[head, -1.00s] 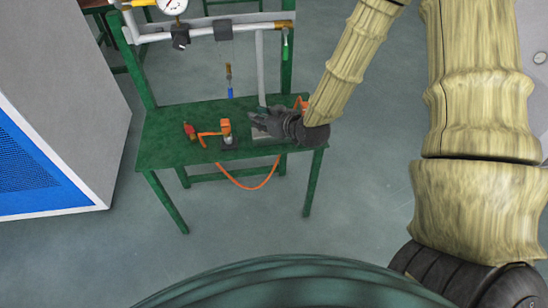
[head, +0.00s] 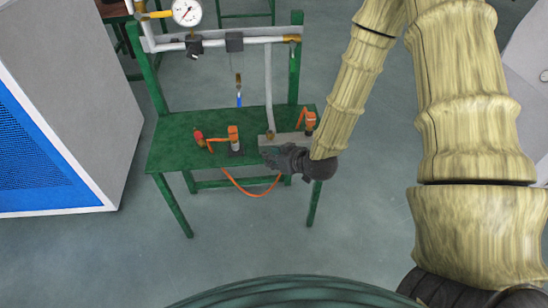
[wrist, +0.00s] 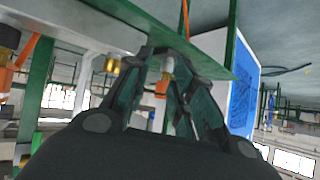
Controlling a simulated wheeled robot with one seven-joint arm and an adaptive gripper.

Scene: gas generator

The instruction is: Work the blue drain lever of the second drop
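The blue lever (head: 239,99) hangs at the lower end of a thin drop below a small brass valve (head: 238,83), above the green table (head: 180,147). My gripper (head: 270,155) is low, near the table's front edge, in front of and below the blue lever and apart from it. In the wrist view my gripper's fingers (wrist: 172,62) stand apart with a gap between them. An orange fitting with a pale top (wrist: 163,85) shows through that gap; I cannot tell whether it is between the fingers or behind. I cannot make out the blue lever in the wrist view.
Orange regulators stand on the table at the middle (head: 234,138) and right (head: 310,120), with a red fitting (head: 198,136) at left. An orange hose (head: 245,190) hangs in front. A grey pipe (head: 269,90) descends right of the lever. A gauge (head: 187,12) sits above. A large cabinet (head: 70,90) is at left.

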